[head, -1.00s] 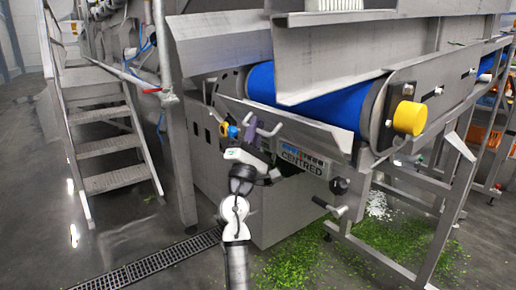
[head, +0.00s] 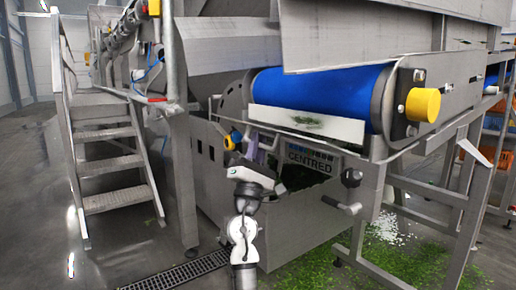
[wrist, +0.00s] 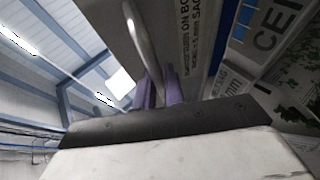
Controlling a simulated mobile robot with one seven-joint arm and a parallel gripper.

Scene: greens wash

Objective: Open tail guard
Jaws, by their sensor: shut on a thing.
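The tail guard is a grey metal panel below the blue belt drum (head: 320,92) at the conveyor's end. A pale strip with green scraps on it (head: 305,122) shows under the drum; I cannot tell whether it is the guard's inner face or a part behind it. My gripper (head: 252,144) is raised in front of the machine, its purple fingers (wrist: 160,90) shut on a handle. A bent metal handle bar (wrist: 142,40) shows close beyond the fingers in the wrist view. The exact contact is hard to see.
A sign reading CENTRED (head: 309,160) is right of my gripper. A yellow-and-blue knob (head: 232,140) is just left. A lever (head: 342,205) and yellow drum cap (head: 423,104) stick out right. Greens (head: 400,262) litter the floor. Metal steps (head: 110,165) stand left.

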